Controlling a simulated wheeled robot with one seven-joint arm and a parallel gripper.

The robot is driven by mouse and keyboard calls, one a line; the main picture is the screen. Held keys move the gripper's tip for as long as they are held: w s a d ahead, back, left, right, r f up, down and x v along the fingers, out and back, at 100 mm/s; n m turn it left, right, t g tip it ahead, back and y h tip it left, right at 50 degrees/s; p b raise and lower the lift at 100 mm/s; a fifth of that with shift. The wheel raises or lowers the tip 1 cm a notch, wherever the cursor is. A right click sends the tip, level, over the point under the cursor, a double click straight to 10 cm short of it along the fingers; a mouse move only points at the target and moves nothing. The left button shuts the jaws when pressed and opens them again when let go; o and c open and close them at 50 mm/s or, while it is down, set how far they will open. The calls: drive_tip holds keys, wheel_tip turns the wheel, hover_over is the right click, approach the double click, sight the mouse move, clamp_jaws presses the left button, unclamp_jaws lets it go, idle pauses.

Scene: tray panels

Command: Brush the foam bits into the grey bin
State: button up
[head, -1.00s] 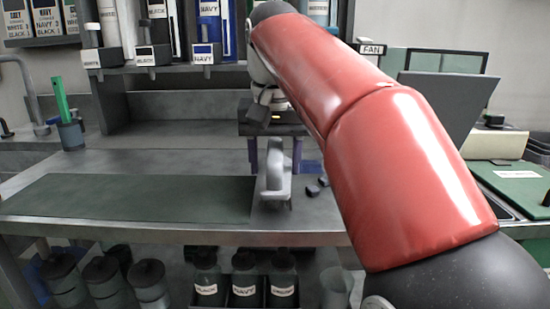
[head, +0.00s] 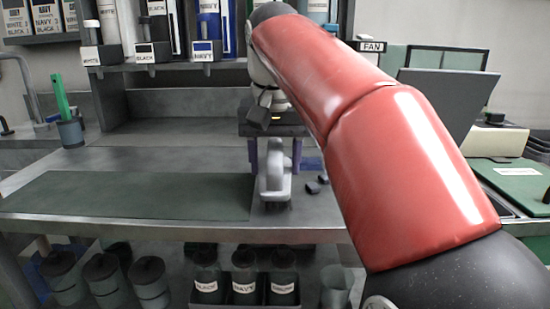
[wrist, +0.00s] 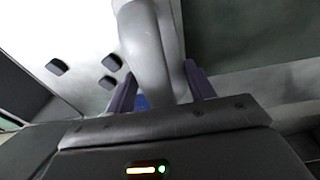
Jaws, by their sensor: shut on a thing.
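My gripper (head: 274,158) points down over the worktop, its purple fingers on either side of a light grey brush handle. It is shut on this brush (head: 273,182), whose dark lower edge is at the worktop, just right of the green mat. The brush's curved handle (wrist: 149,45) also fills the middle of the wrist view, between the fingers (wrist: 160,88). Dark foam bits (head: 312,187) lie right of the brush, close but apart from it. The wrist view shows three bits (wrist: 57,67) on the pale surface to the left. I cannot make out the grey bin for certain.
A flat dark green mat (head: 125,196) covers the left of the worktop. A blue patch (head: 312,163) lies behind the bits. A cup with a green-handled tool (head: 70,132) stands at the back left. My red arm hides much of the right side.

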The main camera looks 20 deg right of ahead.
drive_tip(key=shift+d, duration=0.1)
drive_tip(key=shift+s+d+p, duration=0.1)
drive_tip(key=shift+s+d, duration=0.4)
drive_tip(key=shift+d, duration=0.95)
drive_tip(key=shift+s+d+p, duration=0.15)
drive_tip(key=shift+s+d, duration=0.3)
drive_tip(key=shift+d, duration=1.05)
drive_tip(key=shift+s+d+p, duration=0.1)
drive_tip(key=shift+s+d, duration=0.4)
drive_tip(key=shift+d, duration=0.95)
drive_tip(key=shift+s+d+p, duration=0.35)
drive_tip(key=shift+s+d, duration=0.2)
drive_tip(key=shift+d, duration=1.2)
drive_tip(key=shift+s+d+p, duration=0.4)
drive_tip(key=shift+s+d, duration=0.2)
drive_tip(key=shift+d, duration=1.1)
drive_tip(key=shift+s+d+p, duration=0.35)
drive_tip(key=shift+s+d, duration=0.2)
drive_tip(key=shift+d, duration=1.2)
drive_tip(key=shift+r, duration=0.1)
drive_tip(key=shift+r+p, duration=0.3)
drive_tip(key=shift+r, duration=3.7)
drive_tip(key=shift+c, duration=0.4)
drive_tip(key=shift+r, duration=0.5)
drive_tip(key=shift+c, duration=0.8)
drive_tip(key=shift+f, duration=0.2)
